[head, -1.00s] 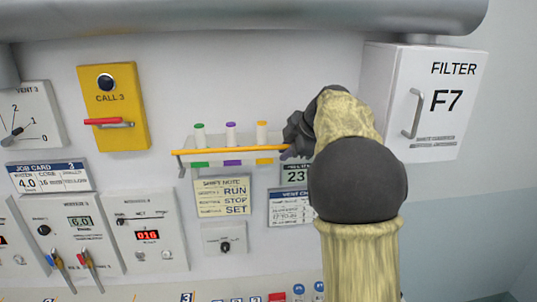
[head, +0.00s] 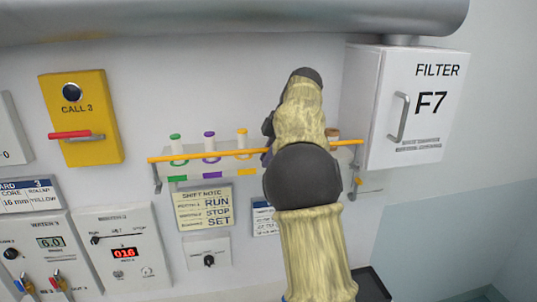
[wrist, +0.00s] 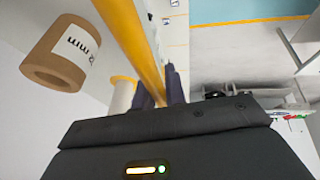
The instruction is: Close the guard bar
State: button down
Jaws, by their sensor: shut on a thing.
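The guard bar (head: 222,154) is a thin yellow-orange bar running across the front of a small clear shelf (head: 191,171), with a grey arm at each end. It sits level with the lower part of the coloured-top cylinders on the shelf. In the wrist view the bar (wrist: 138,45) runs close past the camera down to my gripper (wrist: 163,90), whose dark fingers are shut on it. In the head view my forearm and wrist hide the fingers and the middle of the bar.
Cylinders with green (head: 175,146), purple and yellow tops stand behind the bar. A brown cardboard core (wrist: 55,55) shows in the wrist view. The white filter box (head: 408,108) juts out at right; a yellow call box (head: 82,118) is at left.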

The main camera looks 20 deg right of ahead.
jog(key=shift+w+a+r, duration=0.1)
jog(key=shift+w+a, duration=0.05)
jog(key=c, duration=1.8)
grip_release()
jog(key=shift+c, duration=0.2)
jog(key=o, duration=0.4)
jog(key=shift+d, duration=0.25)
jog(key=shift+s+d+r, duration=0.15)
jog(key=shift+s+r, duration=0.05)
jog(key=shift+r, duration=0.45)
jog(key=v, duration=0.6)
jog(key=shift+d+f, duration=0.1)
jog(key=shift+d, duration=0.05)
